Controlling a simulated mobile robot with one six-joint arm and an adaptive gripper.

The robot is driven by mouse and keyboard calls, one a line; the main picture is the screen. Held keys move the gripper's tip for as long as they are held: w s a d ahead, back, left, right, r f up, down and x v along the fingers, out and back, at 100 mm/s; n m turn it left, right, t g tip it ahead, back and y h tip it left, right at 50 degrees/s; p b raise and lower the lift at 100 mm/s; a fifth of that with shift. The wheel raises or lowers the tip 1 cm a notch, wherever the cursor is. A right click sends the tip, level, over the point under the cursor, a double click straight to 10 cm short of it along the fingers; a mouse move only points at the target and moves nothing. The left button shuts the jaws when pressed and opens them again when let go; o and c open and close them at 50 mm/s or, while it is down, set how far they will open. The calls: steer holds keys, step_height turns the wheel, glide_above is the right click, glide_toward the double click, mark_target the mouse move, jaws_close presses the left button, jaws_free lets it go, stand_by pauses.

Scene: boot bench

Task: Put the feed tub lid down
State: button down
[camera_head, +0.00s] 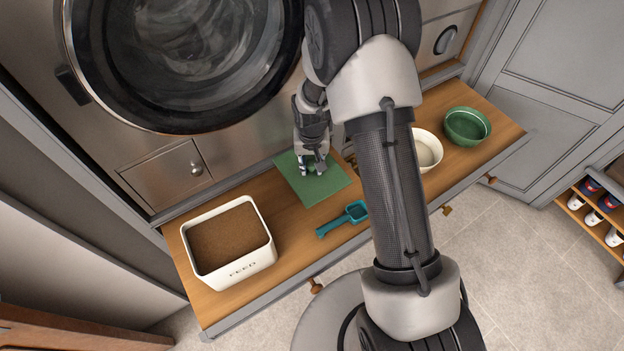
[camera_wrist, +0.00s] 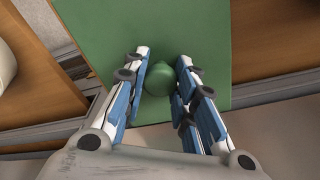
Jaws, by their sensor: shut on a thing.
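The feed tub lid (camera_head: 318,192) is a flat green panel over the middle of the wooden bench, left of my arm. My gripper (camera_head: 313,170) is above it, pointing down, its fingers shut on the lid's round green knob (camera_wrist: 158,79). In the wrist view the knob sits between the two fingers and the green lid (camera_wrist: 190,30) spreads out beyond them. The lid looks level and close to the bench; I cannot tell whether it touches. The cream feed tub (camera_head: 238,270) stands open at the bench's left end, with brown feed inside.
A teal scoop (camera_head: 343,218) lies on the bench just in front of the lid. A cream bowl (camera_head: 429,151) and a green bowl (camera_head: 467,127) stand to the right. The bench (camera_head: 290,247) has bare wood between tub and lid. A round-doored appliance (camera_head: 190,60) rises behind.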

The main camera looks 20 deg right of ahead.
mark_target(312, 177)
steer(key=shift+f+b, duration=0.9)
steer(key=shift+f, duration=2.55)
steer(key=shift+f, duration=0.15)
steer(key=c, duration=1.3)
jaws_free()
